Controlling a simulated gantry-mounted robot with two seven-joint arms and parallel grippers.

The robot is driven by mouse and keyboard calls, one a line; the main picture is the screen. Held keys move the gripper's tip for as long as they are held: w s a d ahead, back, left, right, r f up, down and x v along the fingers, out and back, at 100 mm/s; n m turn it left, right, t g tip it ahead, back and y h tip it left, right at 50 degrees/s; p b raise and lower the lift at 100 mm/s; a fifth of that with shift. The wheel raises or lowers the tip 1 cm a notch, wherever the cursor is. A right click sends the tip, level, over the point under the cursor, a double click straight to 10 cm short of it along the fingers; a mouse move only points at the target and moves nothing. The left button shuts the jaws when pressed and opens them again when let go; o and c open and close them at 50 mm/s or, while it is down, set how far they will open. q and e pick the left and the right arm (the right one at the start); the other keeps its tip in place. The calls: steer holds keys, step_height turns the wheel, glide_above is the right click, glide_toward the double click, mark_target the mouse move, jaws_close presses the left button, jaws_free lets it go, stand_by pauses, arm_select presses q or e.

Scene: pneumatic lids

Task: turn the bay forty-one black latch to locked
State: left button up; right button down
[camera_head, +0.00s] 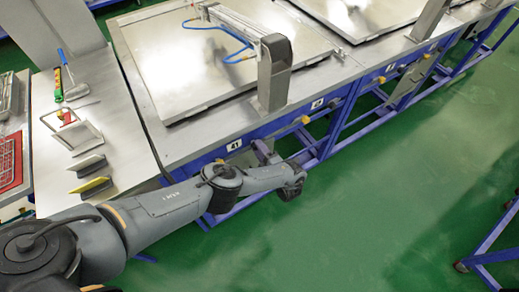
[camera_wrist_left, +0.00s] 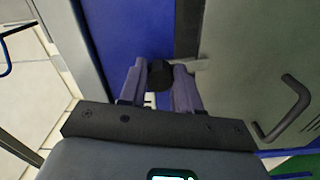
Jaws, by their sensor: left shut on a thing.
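The bay's front edge carries a plate reading 41 (camera_head: 234,145). My left arm reaches in front of this bay, and its left gripper (camera_head: 263,148) is at the blue front just right of the plate. In the left wrist view the black latch (camera_wrist_left: 160,75) is a dark knob between the two fingers of the left gripper (camera_wrist_left: 158,84), which is shut on it. A metal piece (camera_wrist_left: 205,64) extends right from beside the knob across the panel seam. In the head view the latch is too small and hidden to make out. My right gripper is not in view.
A grey panel with a bent dark handle (camera_wrist_left: 288,108) lies right of the fingers. Above the bay is a metal lid (camera_head: 215,55) on the workbench. Further yellow-orange knobs (camera_head: 304,120) line the front to the right. Green floor (camera_head: 400,190) in front is largely clear.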

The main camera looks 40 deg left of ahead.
arm_select(q)
steer(key=shift+m, duration=0.6)
steer(key=o, duration=1.1)
steer(key=shift+c, duration=0.2)
steer(key=shift+d, duration=0.1)
steer(key=v, duration=1)
steer(key=shift+s+d+p, duration=0.15)
steer(key=shift+d+p, duration=0.2)
steer(key=shift+p, duration=0.1)
